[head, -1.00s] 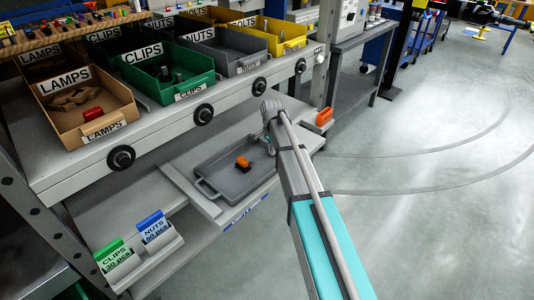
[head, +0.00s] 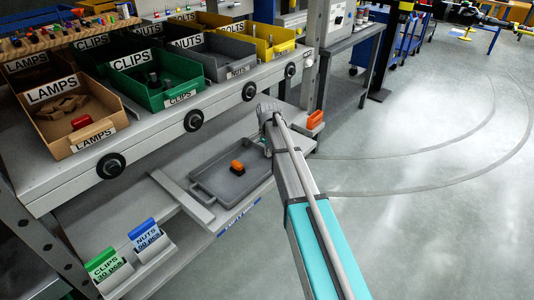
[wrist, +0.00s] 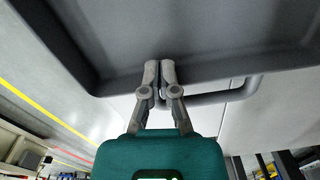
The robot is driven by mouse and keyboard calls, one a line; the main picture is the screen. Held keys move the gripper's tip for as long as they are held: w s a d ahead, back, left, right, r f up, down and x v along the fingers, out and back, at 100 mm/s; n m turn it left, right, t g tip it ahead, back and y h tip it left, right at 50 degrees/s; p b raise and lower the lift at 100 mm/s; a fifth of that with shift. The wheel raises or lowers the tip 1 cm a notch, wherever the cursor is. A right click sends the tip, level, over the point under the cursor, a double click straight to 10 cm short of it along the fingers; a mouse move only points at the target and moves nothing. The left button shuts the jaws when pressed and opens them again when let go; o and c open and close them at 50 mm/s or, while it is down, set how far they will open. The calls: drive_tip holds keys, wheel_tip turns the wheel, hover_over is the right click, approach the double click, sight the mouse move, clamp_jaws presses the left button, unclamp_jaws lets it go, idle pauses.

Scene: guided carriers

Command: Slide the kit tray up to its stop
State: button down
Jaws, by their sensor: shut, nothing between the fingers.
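The kit tray (head: 217,184) is a shallow dark grey tray with a raised rim, lying on the lower shelf. One orange-and-black part (head: 237,167) lies in it. In the wrist view the tray's wall (wrist: 210,70) and a bar handle (wrist: 232,95) are close up. My gripper (head: 267,148) is at the tray's right end in the head view, its fingers largely hidden by my arm. In the wrist view its fingertips (wrist: 160,68) are together and empty, against or just short of the tray's wall, beside the handle. I cannot tell which piece is the stop.
A pale raised bar (head: 182,202) lies left of the tray. An orange piece (head: 315,119) sits at the shelf's right end. Labelled bins, including the lamps bin (head: 70,119) and green clips bin (head: 154,85), stand above. Open floor (head: 420,190) lies right.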

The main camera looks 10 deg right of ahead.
sight(260, 162)
drive_tip(key=shift+s+a, duration=0.1)
drive_tip(key=shift+a, duration=0.05)
drive_tip(key=shift+s+a, duration=0.3)
drive_tip(key=shift+a, duration=0.2)
drive_tip(key=shift+s+a+r+p, duration=0.2)
drive_tip(key=shift+s+a, duration=0.15)
drive_tip(key=shift+a, duration=0.2)
drive_tip(key=shift+s+a+r+p, duration=0.2)
drive_tip(key=shift+s+a, duration=0.1)
drive_tip(key=shift+a, duration=0.25)
wheel_tip(260, 162, up, 9)
drive_tip(key=p, duration=0.9)
drive_tip(key=shift+r, duration=0.1)
drive_tip(key=s+d+r+n+p, duration=0.1)
drive_tip(key=s+n, duration=0.5)
drive_tip(key=s, duration=0.7)
drive_tip(key=s+d+r+n+p, duration=0.2)
drive_tip(key=s+n, duration=0.4)
drive_tip(key=s, duration=0.7)
drive_tip(key=shift+s+r+p, duration=0.4)
drive_tip(key=shift+p, duration=0.1)
